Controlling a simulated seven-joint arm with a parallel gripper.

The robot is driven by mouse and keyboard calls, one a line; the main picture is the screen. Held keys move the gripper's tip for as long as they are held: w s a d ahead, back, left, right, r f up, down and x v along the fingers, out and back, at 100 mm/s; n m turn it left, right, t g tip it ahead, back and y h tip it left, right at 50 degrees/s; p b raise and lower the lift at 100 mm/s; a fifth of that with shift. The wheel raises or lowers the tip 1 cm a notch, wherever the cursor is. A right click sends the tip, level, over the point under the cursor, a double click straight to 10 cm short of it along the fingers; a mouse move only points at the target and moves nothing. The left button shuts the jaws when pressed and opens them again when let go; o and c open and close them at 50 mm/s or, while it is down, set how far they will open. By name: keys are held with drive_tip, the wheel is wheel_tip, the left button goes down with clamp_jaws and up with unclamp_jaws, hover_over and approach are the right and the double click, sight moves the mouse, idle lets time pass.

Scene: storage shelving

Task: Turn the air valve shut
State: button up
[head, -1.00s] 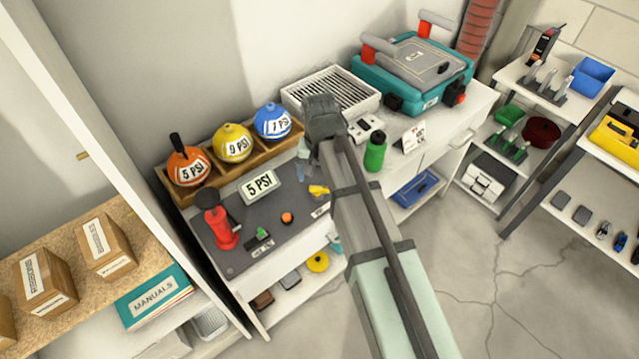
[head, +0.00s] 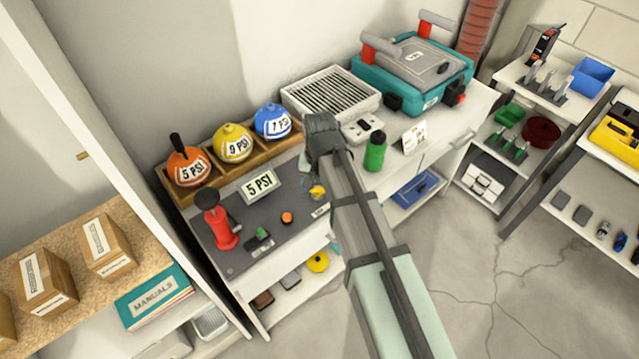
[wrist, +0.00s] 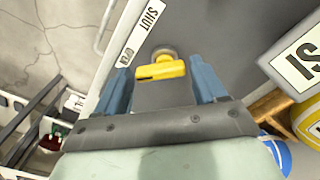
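The air valve's yellow handle (wrist: 160,72) lies between the two blue fingers of my gripper (wrist: 160,85) in the wrist view, with a gap visible on each side. A round metal fitting shows just past the handle. My gripper is open. In the head view the yellow handle (head: 317,192) shows at the bench's right part, just below my gripper (head: 308,170), whose fingers are mostly hidden by my arm.
A 5 PSI sign (head: 259,185), red pump (head: 216,226) and orange button (head: 286,218) stand on the bench left of the valve. Orange, yellow and blue balls sit in a wooden rack (head: 222,176) behind. A green bottle (head: 375,152) stands to the right.

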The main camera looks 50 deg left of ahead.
drive_tip(key=c, duration=0.7)
drive_tip(key=shift+c, duration=0.2)
drive_tip(key=shift+m, duration=0.3)
drive_tip(key=m, duration=0.3)
drive_tip(key=shift+d+m, duration=0.1)
drive_tip(key=shift+m, duration=0.2)
drive_tip(key=m, duration=0.4)
drive_tip(key=shift+s+m, duration=0.2)
drive_tip(key=shift+m, duration=0.1)
drive_tip(key=m, duration=0.4)
drive_tip(key=shift+s+m, duration=0.1)
drive_tip(key=shift+m, duration=2.4)
drive_tip(key=shift+s, duration=0.1)
drive_tip(key=o, duration=1.1)
drive_tip(key=shift+c, duration=0.2)
